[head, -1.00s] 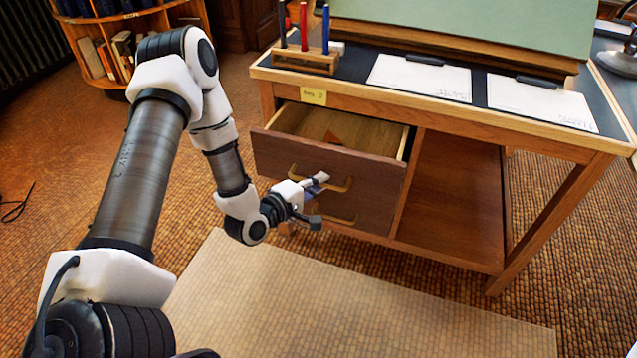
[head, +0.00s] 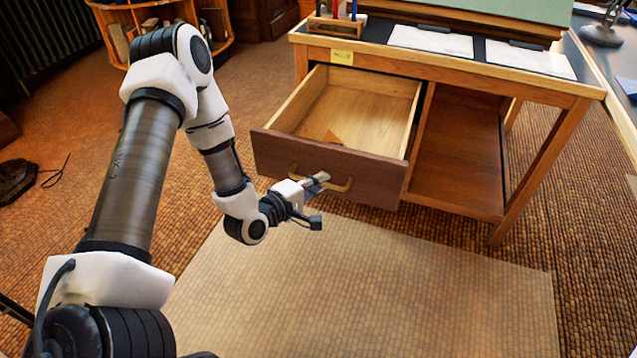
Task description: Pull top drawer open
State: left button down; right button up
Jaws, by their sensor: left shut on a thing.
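The top drawer (head: 329,169) of the wooden desk is pulled far out, and its inside shows from above. The drawer's brass handle (head: 343,184) sits on the dark wooden front. My left gripper (head: 316,186) is at the left part of this handle and is shut on it; the fingers partly hide that end. The lower drawer is hidden behind the open one. My right gripper is not in view.
The desk (head: 450,76) carries paper sheets (head: 431,41) and a pen holder (head: 337,25). An open shelf (head: 455,160) is right of the drawer. A pale mat (head: 370,285) covers clear floor in front. A bookcase (head: 150,20) stands at the back left.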

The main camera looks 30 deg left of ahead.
pick_arm(q)
jog(key=shift+s+d, duration=0.1)
jog(key=shift+s, duration=0.25)
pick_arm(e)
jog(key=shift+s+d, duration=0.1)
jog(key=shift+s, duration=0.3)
pick_arm(q)
jog(key=c, duration=1.2)
grip_release()
jog(key=v, duration=0.7)
jog(key=shift+s, duration=0.2)
